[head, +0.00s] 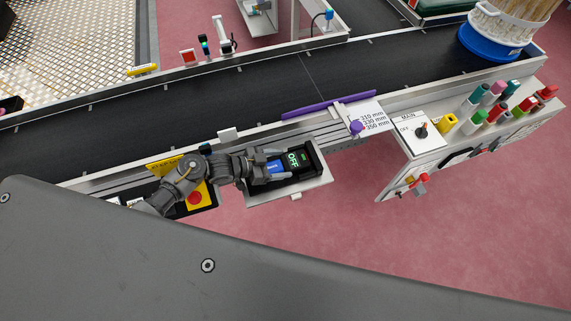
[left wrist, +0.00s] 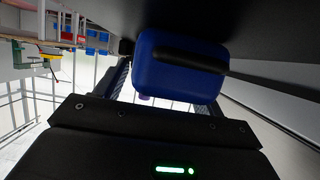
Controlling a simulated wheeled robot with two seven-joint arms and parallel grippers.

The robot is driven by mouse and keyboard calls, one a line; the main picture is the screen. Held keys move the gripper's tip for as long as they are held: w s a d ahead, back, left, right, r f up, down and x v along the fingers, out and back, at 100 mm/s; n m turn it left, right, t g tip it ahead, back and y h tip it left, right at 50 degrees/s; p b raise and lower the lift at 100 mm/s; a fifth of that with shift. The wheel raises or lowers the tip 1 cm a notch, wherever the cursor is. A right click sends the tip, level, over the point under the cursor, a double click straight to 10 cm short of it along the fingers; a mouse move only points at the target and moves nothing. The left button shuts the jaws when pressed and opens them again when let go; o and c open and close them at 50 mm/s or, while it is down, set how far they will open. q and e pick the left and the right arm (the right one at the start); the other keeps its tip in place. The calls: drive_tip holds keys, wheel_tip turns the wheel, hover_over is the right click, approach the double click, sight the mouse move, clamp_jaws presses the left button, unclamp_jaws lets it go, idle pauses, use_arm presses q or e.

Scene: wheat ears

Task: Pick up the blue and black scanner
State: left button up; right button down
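The blue and black scanner (head: 277,167) lies in a small light-rimmed tray at the front edge of the conveyor in the head view. In the left wrist view its blue, rounded body (left wrist: 178,72) with a black bar across it fills the upper middle. My left gripper (head: 268,165) reaches in from the left. Its fingers are spread, one on each side of the scanner's blue part, and it also shows in the left wrist view (left wrist: 168,95). I cannot tell whether the fingers touch the scanner. My right gripper is not in view.
A black unit with a green OFF display (head: 294,159) is right beside the blue part in the tray (head: 290,194). A red button on a yellow plate (head: 195,198) is under my arm. The conveyor (head: 270,88) runs behind; a MAIN switch panel (head: 419,131) stands right.

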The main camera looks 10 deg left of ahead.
sight(279, 165)
use_arm(q)
drive_tip(key=c, duration=0.7)
drive_tip(key=shift+r, duration=0.5)
wheel_tip(279, 165, up, 2)
drive_tip(key=shift+r, duration=0.1)
drive_tip(key=s+d+r, duration=0.2)
drive_tip(key=s+r, duration=0.3)
drive_tip(key=s, duration=0.1)
drive_tip(key=s+d+r, duration=0.3)
drive_tip(key=s+r, duration=0.2)
drive_tip(key=s, duration=0.2)
drive_tip(key=shift+d+b, duration=0.25)
drive_tip(key=shift+b, duration=0.05)
drive_tip(key=shift+f, duration=0.1)
